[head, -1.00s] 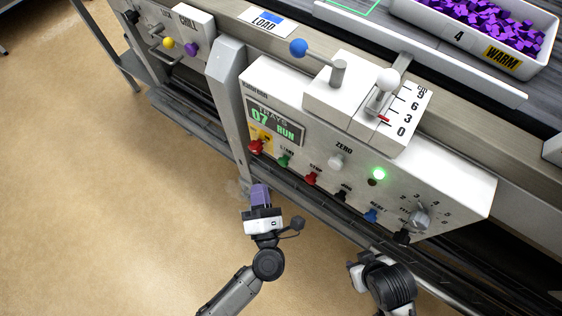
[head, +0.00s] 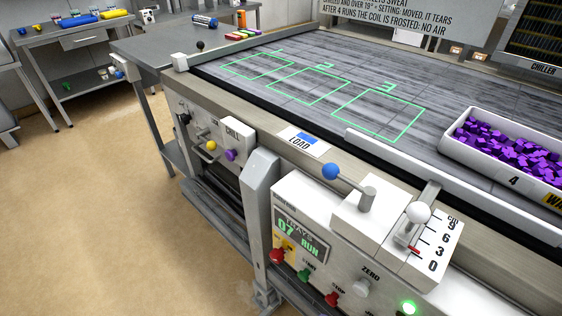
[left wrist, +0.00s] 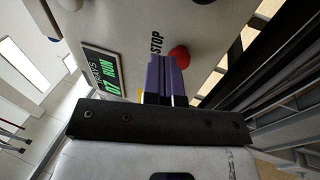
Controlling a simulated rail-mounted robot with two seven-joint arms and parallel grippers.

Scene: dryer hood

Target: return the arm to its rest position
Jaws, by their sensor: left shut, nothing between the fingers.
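My left gripper (left wrist: 166,78) shows in the left wrist view, its two purple fingers together with nothing between them. It points along the front of the white control panel (left wrist: 125,30), close to a red button (left wrist: 180,56) beside the word STOP; I cannot tell whether the fingers touch the panel. Neither of my arms shows in the head view now, so my right gripper is out of sight. The same control panel (head: 345,265) stands at the lower right of the head view, its display reading 07 RUN and a green lamp lit.
The belt (head: 310,62) carries three green outlined areas, and a white tray of purple pieces (head: 510,150) labelled 4 is at the right. A blue-knobbed lever (head: 331,172) and a white-knobbed lever (head: 418,213) stick up from the panel. The floor (head: 90,220) at the left is clear.

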